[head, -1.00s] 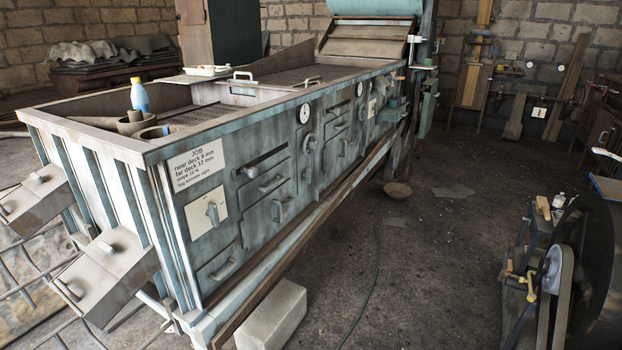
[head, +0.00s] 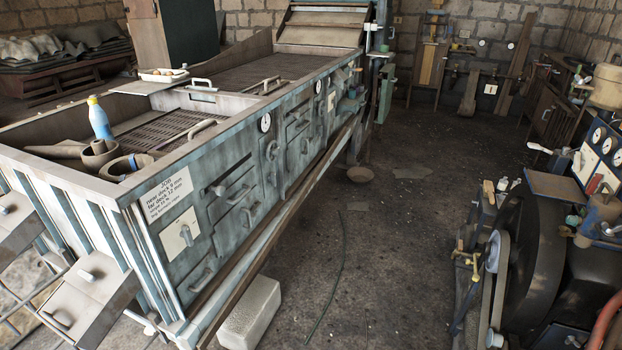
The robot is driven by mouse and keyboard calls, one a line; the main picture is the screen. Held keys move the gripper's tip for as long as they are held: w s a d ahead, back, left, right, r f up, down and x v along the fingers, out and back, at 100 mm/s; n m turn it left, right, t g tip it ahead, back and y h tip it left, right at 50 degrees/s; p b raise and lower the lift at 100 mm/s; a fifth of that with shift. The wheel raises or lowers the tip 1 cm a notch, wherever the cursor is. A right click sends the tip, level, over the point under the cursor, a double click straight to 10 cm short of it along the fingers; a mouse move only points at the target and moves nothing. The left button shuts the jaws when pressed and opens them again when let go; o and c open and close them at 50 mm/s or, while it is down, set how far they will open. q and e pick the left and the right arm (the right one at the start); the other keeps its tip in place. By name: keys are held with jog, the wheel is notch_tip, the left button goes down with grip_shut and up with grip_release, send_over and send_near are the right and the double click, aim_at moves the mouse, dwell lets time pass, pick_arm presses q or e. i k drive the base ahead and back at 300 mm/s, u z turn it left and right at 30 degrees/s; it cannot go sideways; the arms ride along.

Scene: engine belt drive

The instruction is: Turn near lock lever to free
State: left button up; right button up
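No part labelled as a lock lever can be read at this distance. Small yellow handles (head: 466,262) stick out from a low blue frame beside the engine's belt pulley (head: 493,252), at the lower right. I cannot tell whether one of them is the near lock lever, nor how it is set. A large dark flywheel (head: 532,255) stands just right of the pulley. A grey lever on a pale plate (head: 183,232) is on the near end of the long machine's side. Neither of my grippers is in view.
The long blue-grey machine (head: 232,185) fills the left, with drawers and dials. A pale block (head: 250,311) lies by its foot, and a bowl (head: 360,174) sits on the floor. A gauge panel (head: 597,160) stands far right. Open floor (head: 385,265) lies between machine and engine.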

aim_at(272, 178)
jog(key=z, duration=0.35)
jog(key=i, duration=2.5)
jog(key=u, duration=2)
